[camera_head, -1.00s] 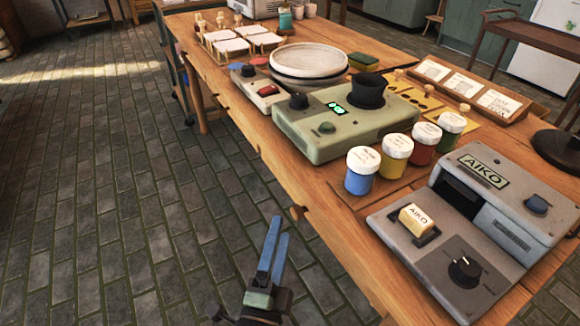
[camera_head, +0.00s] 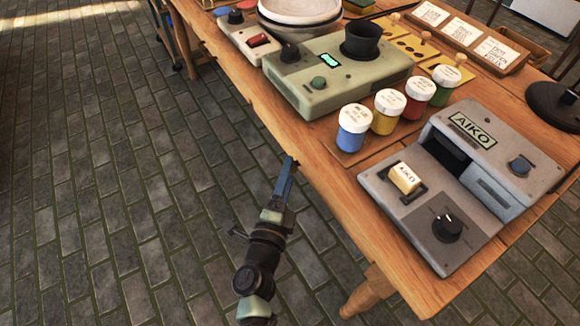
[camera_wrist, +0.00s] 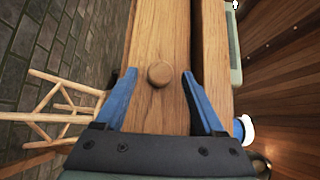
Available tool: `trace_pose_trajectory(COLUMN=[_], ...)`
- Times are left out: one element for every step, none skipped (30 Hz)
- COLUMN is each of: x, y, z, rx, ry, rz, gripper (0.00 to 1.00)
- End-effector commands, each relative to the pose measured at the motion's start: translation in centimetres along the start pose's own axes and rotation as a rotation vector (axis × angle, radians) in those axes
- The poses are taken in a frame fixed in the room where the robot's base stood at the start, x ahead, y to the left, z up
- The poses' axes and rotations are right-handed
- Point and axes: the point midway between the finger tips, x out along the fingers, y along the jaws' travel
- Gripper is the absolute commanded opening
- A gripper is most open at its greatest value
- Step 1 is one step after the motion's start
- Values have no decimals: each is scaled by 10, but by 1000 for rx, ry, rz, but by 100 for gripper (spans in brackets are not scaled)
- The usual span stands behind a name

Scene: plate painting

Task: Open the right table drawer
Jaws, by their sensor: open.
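The drawer front (camera_wrist: 158,30) is a plain wooden panel with a round wooden knob (camera_wrist: 159,74), seen in the wrist view. My gripper (camera_wrist: 158,72) is open, with its blue fingers on either side of the knob and a gap on each side. In the head view my gripper (camera_head: 286,172) is at the front edge of the wooden table (camera_head: 318,178), and the knob is largely hidden there. No drawer visibly sticks out from the table.
On the tabletop above are paint jars (camera_head: 352,128), a grey AIKO machine (camera_head: 452,185) and a green device (camera_head: 330,85). A table leg (camera_head: 368,292) stands at the right. The tiled floor (camera_head: 120,200) to the left is clear.

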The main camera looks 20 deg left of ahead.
Motion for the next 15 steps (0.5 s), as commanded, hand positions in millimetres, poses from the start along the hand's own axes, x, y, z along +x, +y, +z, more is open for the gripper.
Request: trace_pose_trajectory(x=[9, 12, 17, 19, 22, 24, 26, 27, 28, 29, 29, 29, 30, 29, 29], y=[0, 1, 1, 1, 1, 1, 0, 0, 0, 0, 0, 0, 0, 0, 0], z=[0, 0, 0, 0, 0, 0, 0, 0, 0, 0, 0, 0, 0, 0, 0], rx=[2, 1, 1, 1, 0, 0, 0, 0, -1, -1, -1, -1, -1, -1, -1], ry=[1, 0, 0, 0, 0, 0, 0, 0, 0, 0, 0, 0, 0, 0, -1], rz=[-2, -1, -2, -2, -1, -1, -1, -1, 0, 0, 0, 0, 0, 0, 0], gripper=[71, 71, 71, 71, 71, 71, 71, 71, 71, 71, 71, 71, 71, 71, 71])
